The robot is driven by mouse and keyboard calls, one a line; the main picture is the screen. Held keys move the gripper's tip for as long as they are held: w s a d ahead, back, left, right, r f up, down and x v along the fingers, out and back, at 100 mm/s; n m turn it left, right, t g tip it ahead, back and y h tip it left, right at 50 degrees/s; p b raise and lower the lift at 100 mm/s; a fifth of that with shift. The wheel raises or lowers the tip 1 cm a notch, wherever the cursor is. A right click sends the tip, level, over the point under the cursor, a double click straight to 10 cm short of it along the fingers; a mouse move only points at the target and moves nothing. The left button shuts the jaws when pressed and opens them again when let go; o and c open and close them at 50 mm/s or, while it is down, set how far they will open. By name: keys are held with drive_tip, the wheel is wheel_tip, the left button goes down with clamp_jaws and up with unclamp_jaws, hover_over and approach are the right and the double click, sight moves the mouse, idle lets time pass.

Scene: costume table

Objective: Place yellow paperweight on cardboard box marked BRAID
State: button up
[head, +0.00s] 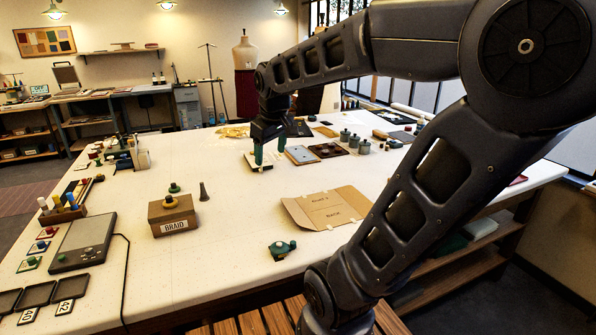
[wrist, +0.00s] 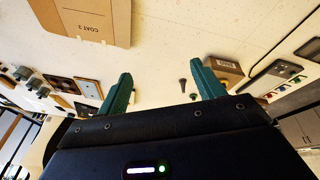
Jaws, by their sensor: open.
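The cardboard box (head: 172,218) marked BRAID stands on the white table, left of centre in the head view; it also shows in the wrist view (wrist: 229,68), partly behind a finger. I cannot tell for sure which thing is the yellow paperweight. My gripper (head: 264,161) is open over the far middle of the table, well beyond the box; its green fingers also show in the wrist view (wrist: 160,75), with nothing held between them. A small white-topped, dark-edged item (head: 261,168) is by the fingertips.
A dark cone (head: 203,192) stands just right of the box. An open cardboard folder (head: 326,210) and a green piece (head: 282,249) lie nearer. A grey device (head: 84,243) with a cable is at left. Tablets and several jars crowd the far right. The table between gripper and box is mostly bare.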

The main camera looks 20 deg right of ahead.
drive_tip(key=s+d+f+m+t, duration=0.1)
drive_tip(key=s+d+f+m, duration=0.2)
drive_tip(key=s, duration=0.5)
drive_tip(key=shift+s+d+m, duration=0.3)
drive_tip(key=shift+d+m, duration=0.5)
drive_tip(key=shift+m, duration=0.3)
